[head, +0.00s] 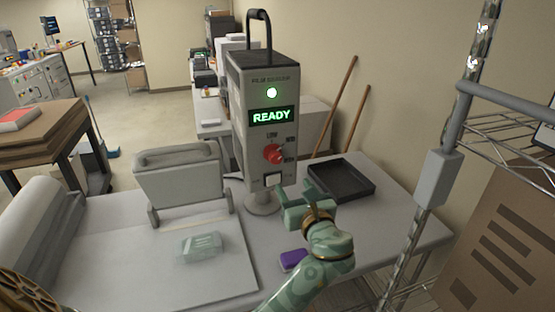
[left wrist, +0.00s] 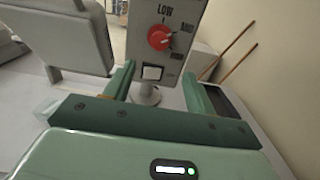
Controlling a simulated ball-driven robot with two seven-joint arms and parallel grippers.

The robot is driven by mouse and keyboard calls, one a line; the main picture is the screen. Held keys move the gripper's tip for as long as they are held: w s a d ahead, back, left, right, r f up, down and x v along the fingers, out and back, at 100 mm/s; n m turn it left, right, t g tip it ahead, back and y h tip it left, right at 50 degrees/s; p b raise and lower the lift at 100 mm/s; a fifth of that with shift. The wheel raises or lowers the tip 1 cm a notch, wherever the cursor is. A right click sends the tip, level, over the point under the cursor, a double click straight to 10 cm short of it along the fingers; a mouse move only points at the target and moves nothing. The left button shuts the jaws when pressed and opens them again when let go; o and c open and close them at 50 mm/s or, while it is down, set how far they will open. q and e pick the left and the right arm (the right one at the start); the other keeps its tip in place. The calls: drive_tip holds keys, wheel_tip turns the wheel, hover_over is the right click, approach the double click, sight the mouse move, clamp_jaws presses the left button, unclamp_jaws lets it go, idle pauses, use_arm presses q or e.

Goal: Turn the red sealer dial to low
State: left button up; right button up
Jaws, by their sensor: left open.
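The film sealer (head: 263,120) is a tall grey box on a round foot, with a green lamp and a lit READY sign. Its red dial (head: 273,154) sits below the sign, with LOW above it and two more labels down its right side. In the left wrist view the dial (left wrist: 159,38) has its pointer turned to the right, away from LOW; the exact mark is hard to tell. My left gripper (head: 296,195) is open and empty, below and in front of the dial, apart from it. A white square button (left wrist: 152,73) lies between its fingers in view.
A black tray (head: 342,181) lies right of the sealer. A clear pack (head: 200,246) and a purple block (head: 293,260) lie on the table. A grey hinged panel (head: 180,176) stands left. A wire shelf post (head: 436,180) rises at right.

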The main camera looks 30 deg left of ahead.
sight(277, 161)
use_arm(q)
drive_tip(key=p+x, duration=0.2)
drive_tip(key=x, duration=1.1)
drive_tip(key=shift+w+a+f, duration=0.1)
drive_tip(key=shift+w+a, duration=0.2)
drive_tip(key=shift+a, duration=0.1)
drive_tip(key=shift+c, duration=0.4)
drive_tip(key=c, duration=0.9)
